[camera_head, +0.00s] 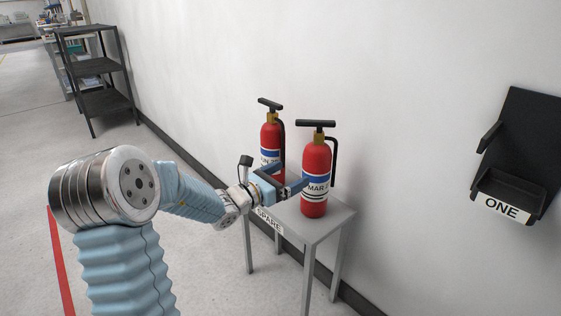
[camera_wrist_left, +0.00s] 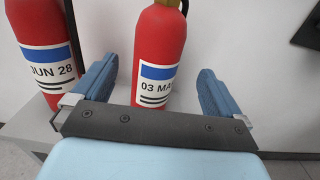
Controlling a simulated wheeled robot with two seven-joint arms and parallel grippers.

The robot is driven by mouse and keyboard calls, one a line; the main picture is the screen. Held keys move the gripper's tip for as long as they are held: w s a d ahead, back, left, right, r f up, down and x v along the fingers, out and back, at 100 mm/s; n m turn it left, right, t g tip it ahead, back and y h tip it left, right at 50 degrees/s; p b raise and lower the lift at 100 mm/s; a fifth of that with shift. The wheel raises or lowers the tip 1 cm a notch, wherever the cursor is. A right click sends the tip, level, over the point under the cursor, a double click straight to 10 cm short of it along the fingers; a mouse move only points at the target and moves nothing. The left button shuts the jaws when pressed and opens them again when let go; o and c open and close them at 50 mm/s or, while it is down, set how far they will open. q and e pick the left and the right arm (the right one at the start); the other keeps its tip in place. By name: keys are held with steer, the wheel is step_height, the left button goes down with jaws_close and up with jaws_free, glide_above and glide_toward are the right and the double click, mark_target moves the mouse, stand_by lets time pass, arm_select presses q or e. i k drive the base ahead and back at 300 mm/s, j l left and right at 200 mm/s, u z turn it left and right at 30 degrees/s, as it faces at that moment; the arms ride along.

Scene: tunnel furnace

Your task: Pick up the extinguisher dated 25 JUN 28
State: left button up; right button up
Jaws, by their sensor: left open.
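Two red extinguishers stand upright on a small grey table (camera_head: 335,216) marked SPARE. The left one (camera_head: 269,134) has a label partly hidden in the head view; in the left wrist view (camera_wrist_left: 38,22) it reads "JUN 28", its day cut off. The right one (camera_head: 316,158) reads "MAR" in the head view and "03 MAR" in the left wrist view (camera_wrist_left: 160,45), the rest hidden. My left gripper (camera_head: 295,173) is open and empty at label height. In the left wrist view its fingers (camera_wrist_left: 156,68) point at the MAR extinguisher, one on each side. I cannot tell whether they touch it.
A black wall bracket (camera_head: 515,150) with a tray marked ONE (camera_head: 502,207) hangs at the right. The white wall (camera_head: 400,70) is close behind the table. A black shelf rack (camera_head: 95,67) stands at the far left. Open floor lies left of the table.

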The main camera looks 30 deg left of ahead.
mark_target(272, 133)
steer(key=j+z, duration=0.45)
steer(key=j, duration=0.95)
